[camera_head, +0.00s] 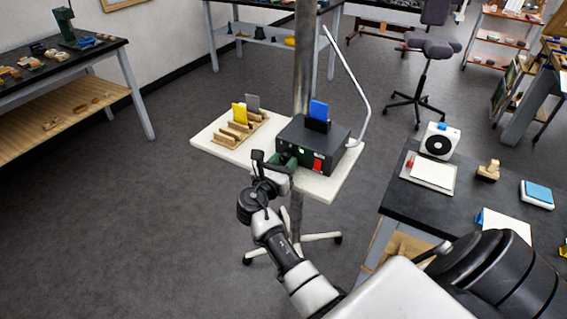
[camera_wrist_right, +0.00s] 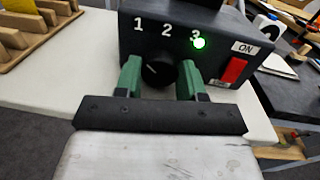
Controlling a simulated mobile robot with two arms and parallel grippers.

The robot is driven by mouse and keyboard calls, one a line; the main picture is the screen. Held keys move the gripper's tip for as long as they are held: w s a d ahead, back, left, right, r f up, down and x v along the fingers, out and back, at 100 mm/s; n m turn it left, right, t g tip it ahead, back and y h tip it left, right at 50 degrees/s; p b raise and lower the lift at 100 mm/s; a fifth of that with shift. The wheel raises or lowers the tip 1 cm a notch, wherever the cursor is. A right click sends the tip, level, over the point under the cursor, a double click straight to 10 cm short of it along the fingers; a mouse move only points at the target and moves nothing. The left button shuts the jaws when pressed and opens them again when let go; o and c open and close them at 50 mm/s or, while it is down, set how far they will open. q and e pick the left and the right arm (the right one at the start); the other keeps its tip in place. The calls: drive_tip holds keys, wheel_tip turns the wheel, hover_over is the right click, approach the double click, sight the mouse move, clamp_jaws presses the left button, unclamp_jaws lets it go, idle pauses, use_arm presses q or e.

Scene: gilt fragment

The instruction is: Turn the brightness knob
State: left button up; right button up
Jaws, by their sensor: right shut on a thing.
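The brightness knob (camera_wrist_right: 158,72) is a black round knob on the front of a dark box (camera_wrist_right: 225,32), below the printed numbers 1, 2 and 3. A small pale mark on it seems to point up and left. My right gripper (camera_wrist_right: 160,80) has its green fingers on both sides of the knob and is shut on it. A green light (camera_wrist_right: 199,43) glows beside the 3. A red switch (camera_wrist_right: 234,70) sits under an ON label. In the head view, my right gripper (camera_head: 283,160) is at the front of the box (camera_head: 318,140). My left gripper is not in view.
The box stands on a small white table (camera_head: 335,183) fixed around a pole (camera_head: 303,60). A wooden rack (camera_head: 237,135) with yellow and grey cards is left of it. A blue card (camera_head: 318,110) stands on the box. A black workbench (camera_head: 480,190) is at right.

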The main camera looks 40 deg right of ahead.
drive_tip(key=shift+f+m+b, duration=0.15)
drive_tip(key=shift+m+b, duration=0.35)
drive_tip(key=shift+m, duration=0.8)
drive_tip(key=o, duration=0.9)
drive_tip(key=shift+a, duration=0.15)
drive_tip(key=b+v, duration=0.2)
drive_tip(key=v, duration=0.8)
drive_tip(key=shift+s+a, duration=0.1)
drive_tip(key=shift+a, duration=0.2)
